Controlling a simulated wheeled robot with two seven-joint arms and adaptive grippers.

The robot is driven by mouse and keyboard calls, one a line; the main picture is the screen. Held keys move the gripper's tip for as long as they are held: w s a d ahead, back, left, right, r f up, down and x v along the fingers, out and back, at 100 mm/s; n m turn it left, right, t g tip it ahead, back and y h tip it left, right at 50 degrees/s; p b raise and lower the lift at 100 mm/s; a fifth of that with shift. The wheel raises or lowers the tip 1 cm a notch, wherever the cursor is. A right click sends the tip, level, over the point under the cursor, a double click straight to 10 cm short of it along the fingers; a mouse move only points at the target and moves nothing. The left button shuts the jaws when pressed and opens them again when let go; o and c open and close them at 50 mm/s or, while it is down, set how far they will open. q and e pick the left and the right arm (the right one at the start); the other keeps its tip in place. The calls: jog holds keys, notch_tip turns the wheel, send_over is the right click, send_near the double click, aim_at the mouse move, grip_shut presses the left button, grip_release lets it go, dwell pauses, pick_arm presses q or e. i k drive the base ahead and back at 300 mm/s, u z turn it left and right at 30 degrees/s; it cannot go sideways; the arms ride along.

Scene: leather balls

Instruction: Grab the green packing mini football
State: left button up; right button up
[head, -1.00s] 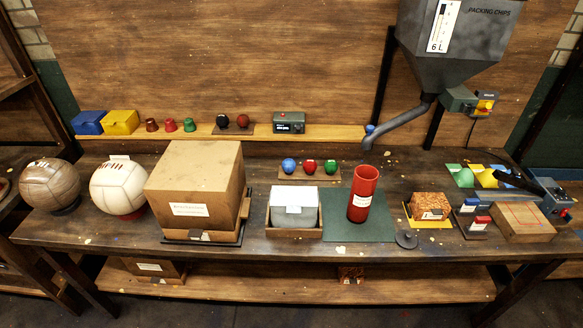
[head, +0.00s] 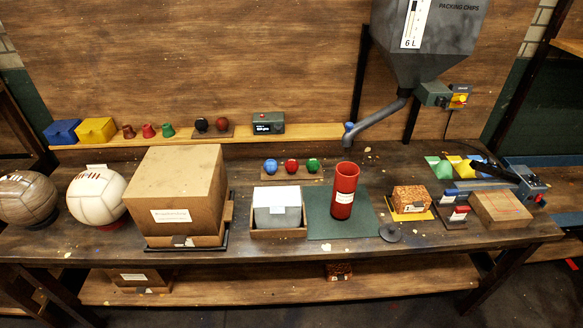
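Three small balls, blue (head: 270,167), red (head: 291,166) and green (head: 312,165), sit in a row on a small wooden board (head: 294,177) in the middle of the workbench. The green one is at the right end and is the only green ball I see; its surface details are too small to make out. Neither of my grippers shows in the head view.
A red cylinder (head: 344,192) stands on a green mat (head: 325,228), in front and right of the balls. A grey container sits in a wooden tray (head: 280,233) in front of them. A large cardboard box (head: 177,185) stands left. A hopper (head: 425,45) hangs above right.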

aim_at(312, 164)
jog(key=u, duration=0.65)
jog(key=i, duration=0.6)
jog(key=u, duration=0.75)
jog(key=i, duration=0.75)
jog(key=z, duration=0.25)
